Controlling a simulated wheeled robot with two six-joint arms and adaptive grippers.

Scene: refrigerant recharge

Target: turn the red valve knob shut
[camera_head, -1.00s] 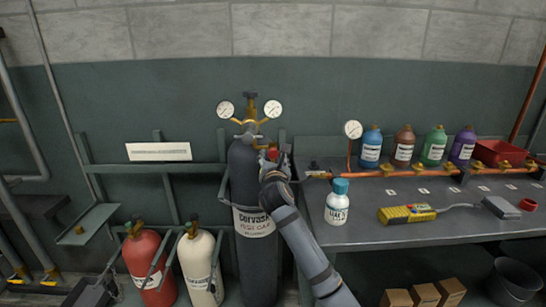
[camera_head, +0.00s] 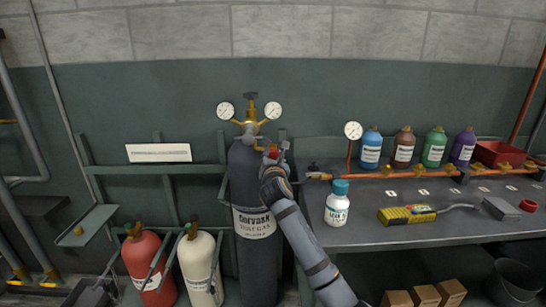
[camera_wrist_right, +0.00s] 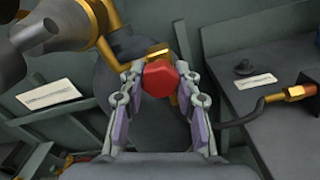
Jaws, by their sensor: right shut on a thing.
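The red valve knob (camera_wrist_right: 160,78) is a faceted red knob on a brass fitting (camera_wrist_right: 158,52) in the right wrist view. In the head view the knob (camera_head: 271,154) shows small, at the right side of the dark grey gas cylinder (camera_head: 252,258) and below the brass regulator (camera_head: 249,128) with two round gauges. My right gripper (camera_wrist_right: 160,84) is shut on the red knob, one finger on each side of it. In the head view my right gripper (camera_head: 277,160) covers part of the knob and fitting. My left gripper is not in view.
A bench (camera_head: 400,237) on the right carries a white bottle with a blue cap (camera_head: 338,203), a yellow device (camera_head: 407,214) and several coloured bottles along a copper pipe. Red (camera_head: 148,268) and cream (camera_head: 199,270) cylinders stand to the left. The wall rack surrounds the grey cylinder.

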